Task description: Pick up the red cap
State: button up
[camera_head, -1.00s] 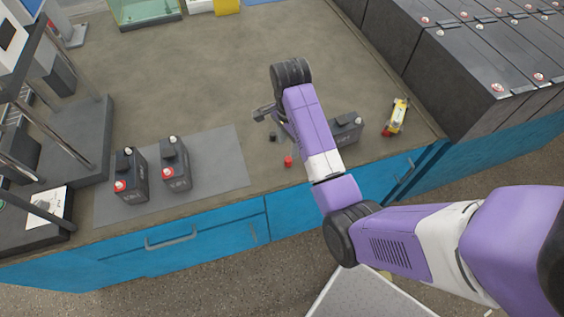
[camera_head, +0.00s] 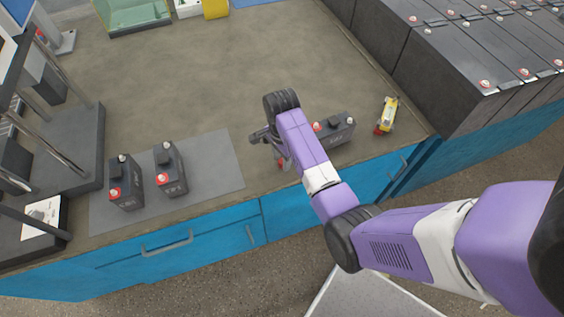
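The small red cap (camera_head: 281,162) is on the brown worktop near its front edge, just right of the grey mat. It is partly covered by my gripper (camera_head: 278,152), which is low over the worktop and pointing down at it. My purple and white arm hides much of the gripper. I cannot tell whether the fingers are open or shut, or whether they touch the cap.
Two dark batteries (camera_head: 124,183) (camera_head: 171,170) stand on the grey mat (camera_head: 222,172) at left. Another battery (camera_head: 338,131) stands right of my gripper, close to my arm. A yellow and red tool (camera_head: 388,115) lies farther right. The worktop's middle is clear.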

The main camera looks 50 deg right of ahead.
grip_shut()
jog(key=shift+r, duration=0.2)
